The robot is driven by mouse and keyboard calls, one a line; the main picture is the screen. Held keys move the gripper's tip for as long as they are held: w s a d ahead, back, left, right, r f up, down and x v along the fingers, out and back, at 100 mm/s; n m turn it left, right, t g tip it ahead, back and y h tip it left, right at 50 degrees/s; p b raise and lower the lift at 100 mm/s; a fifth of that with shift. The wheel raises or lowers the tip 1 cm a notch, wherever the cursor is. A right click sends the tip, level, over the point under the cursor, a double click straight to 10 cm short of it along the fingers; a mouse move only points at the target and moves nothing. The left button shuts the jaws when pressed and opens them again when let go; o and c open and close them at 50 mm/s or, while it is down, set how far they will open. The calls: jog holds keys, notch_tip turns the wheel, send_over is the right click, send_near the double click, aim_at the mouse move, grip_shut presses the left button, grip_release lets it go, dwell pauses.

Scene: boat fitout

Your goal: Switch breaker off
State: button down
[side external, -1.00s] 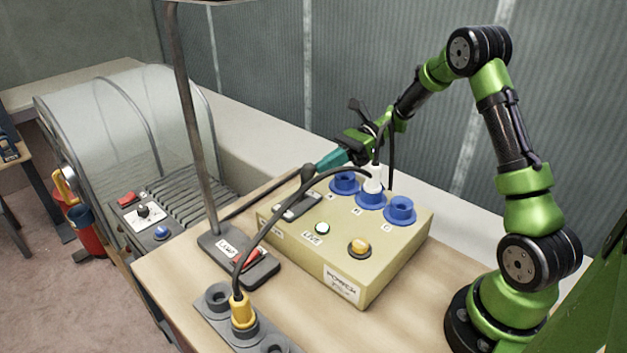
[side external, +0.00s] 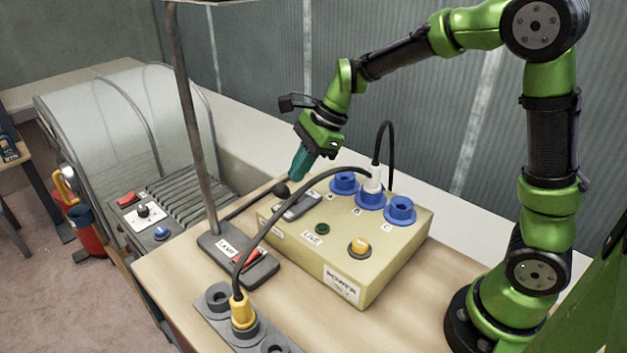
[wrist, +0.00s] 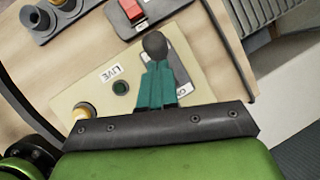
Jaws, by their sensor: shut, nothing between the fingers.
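The breaker is a lever with a round black knob (side external: 281,190) on a grey plate (side external: 300,206) on top of the beige power box (side external: 385,268). The lever leans to the left, over the box's far-left edge. The knob also shows in the wrist view (wrist: 155,43), just beyond my fingertips. My gripper (side external: 298,174) has teal fingers, shut and empty, pointing down beside the knob. I cannot tell whether they touch it. The LIVE lamp (side external: 322,229) is dark green and unlit; it also shows in the wrist view (wrist: 120,87).
Blue sockets (side external: 400,210) stand on the box, one holding a white plug (side external: 373,182) with a black cable. An amber button (side external: 360,247) is in front. A lamp base with a red switch (side external: 249,257) and a socket strip with a yellow plug (side external: 242,311) are close by.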

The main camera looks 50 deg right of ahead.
jog(key=shift+a+f, duration=0.25)
jog(key=shift+a, duration=0.8)
jog(key=a+v, duration=0.2)
jog(key=v, duration=0.8)
jog(key=shift+r, duration=0.35)
jog(key=s+d+f+n+t+h, duration=0.1)
jog(key=s+n+t, duration=0.3)
jog(key=s+n, duration=1.2)
jog(key=shift+s+d+n+h, duration=0.2)
jog(key=shift+d+n+h, duration=0.1)
jog(key=shift+n+h, duration=0.55)
